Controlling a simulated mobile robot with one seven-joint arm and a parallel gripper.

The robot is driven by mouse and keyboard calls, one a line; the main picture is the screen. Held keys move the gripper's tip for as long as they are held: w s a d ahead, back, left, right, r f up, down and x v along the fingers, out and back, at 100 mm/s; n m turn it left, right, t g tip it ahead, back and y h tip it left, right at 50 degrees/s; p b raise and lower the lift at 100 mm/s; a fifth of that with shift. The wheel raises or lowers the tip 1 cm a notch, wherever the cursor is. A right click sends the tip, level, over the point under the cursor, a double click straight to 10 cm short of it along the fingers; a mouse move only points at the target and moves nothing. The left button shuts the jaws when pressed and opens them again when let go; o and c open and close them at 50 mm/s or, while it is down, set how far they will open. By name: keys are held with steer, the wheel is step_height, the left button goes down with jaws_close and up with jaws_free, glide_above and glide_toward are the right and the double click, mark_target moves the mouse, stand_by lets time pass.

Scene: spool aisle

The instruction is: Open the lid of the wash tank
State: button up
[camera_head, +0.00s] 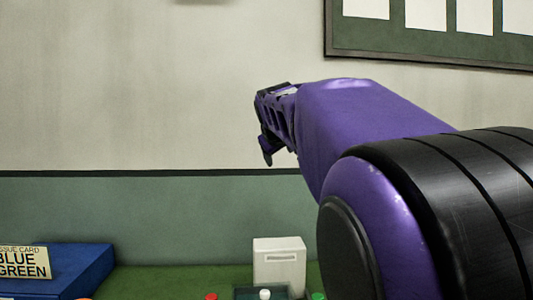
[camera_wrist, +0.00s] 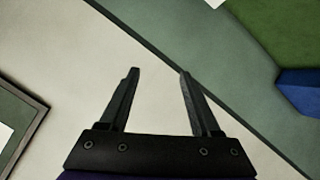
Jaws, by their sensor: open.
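No wash tank or lid can be made out in either view. My gripper (camera_wrist: 158,72) shows in the wrist view with its two dark fingers apart and nothing between them. In the head view my gripper (camera_head: 262,128) is raised in front of the wall, above the green surface, pointing left. Its fingers are partly hidden there by my purple arm.
A green surface (camera_head: 150,284) runs along the bottom. On it are a blue box (camera_head: 85,268) with a card (camera_head: 24,263) reading "ISSUE CARD BLUE GREEN", and a white box-like device (camera_head: 279,262). A framed board (camera_head: 430,44) hangs at upper right.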

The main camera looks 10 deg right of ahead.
steer(key=shift+s+d+r+m+t, duration=0.15)
steer(key=shift+d+r+m+t, duration=0.1)
steer(key=shift+d+m, duration=0.15)
steer(key=shift+s+d+r+m+t, duration=0.1)
steer(key=shift+d+r+m+t, duration=0.15)
steer(key=shift+d, duration=0.2)
